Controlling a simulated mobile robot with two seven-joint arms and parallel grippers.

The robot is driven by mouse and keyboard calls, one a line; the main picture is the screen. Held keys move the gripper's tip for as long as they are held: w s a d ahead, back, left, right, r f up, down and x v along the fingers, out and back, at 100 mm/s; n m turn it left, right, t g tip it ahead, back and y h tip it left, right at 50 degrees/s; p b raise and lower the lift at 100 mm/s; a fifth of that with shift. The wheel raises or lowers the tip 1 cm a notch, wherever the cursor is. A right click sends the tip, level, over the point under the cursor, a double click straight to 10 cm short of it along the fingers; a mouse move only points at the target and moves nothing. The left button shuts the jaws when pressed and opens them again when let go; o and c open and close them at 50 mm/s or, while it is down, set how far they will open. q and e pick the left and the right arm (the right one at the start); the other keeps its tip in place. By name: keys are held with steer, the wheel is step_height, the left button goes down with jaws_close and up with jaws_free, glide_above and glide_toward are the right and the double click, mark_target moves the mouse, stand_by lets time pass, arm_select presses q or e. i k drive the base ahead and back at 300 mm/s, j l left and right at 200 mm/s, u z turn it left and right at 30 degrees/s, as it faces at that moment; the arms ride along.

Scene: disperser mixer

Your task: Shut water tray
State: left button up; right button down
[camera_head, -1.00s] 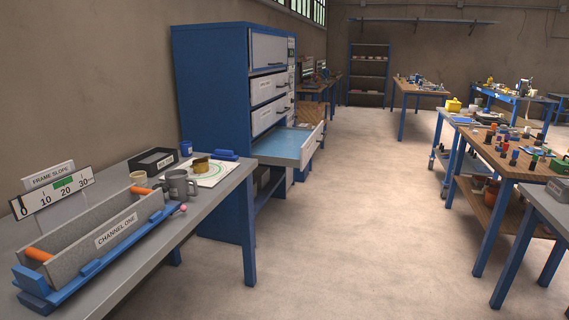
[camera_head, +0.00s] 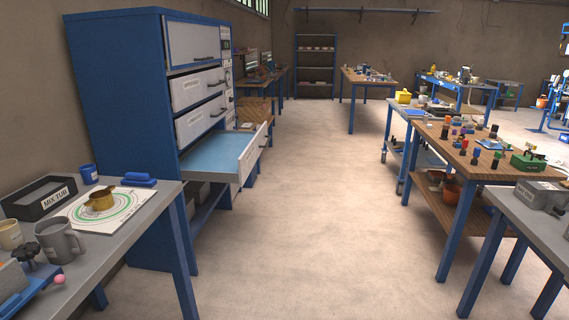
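The tall blue cabinet (camera_head: 112,110) stands left of centre in the head view. Its lowest drawer, which looks like the water tray (camera_head: 212,160), is pulled far out to the right, with a light blue inside and a pale front panel with a handle. The two drawers above it, the middle one (camera_head: 200,120) and the upper one (camera_head: 198,88), look shut or nearly so. No label can be read on the cabinet. Neither of my grippers shows in the view.
A grey bench (camera_head: 150,202) at the near left holds a mix tub (camera_head: 30,205), mugs and a round chart. Wooden and grey tables with many small items line the right. The concrete floor (camera_head: 320,220) between is clear.

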mark_target(220, 155)
steer(key=i+z, duration=0.15)
steer(key=i, duration=1.25)
steer(key=i+u, duration=0.2)
steer(key=i, duration=0.2)
steer(key=i+l+u, duration=0.2)
steer(key=i, duration=0.25)
steer(key=i+l+u, duration=0.2)
steer(key=i, duration=0.2)
steer(key=i+j+u, duration=0.25)
steer(key=i, duration=0.2)
steer(key=i+u, duration=0.2)
steer(key=i, duration=0.2)
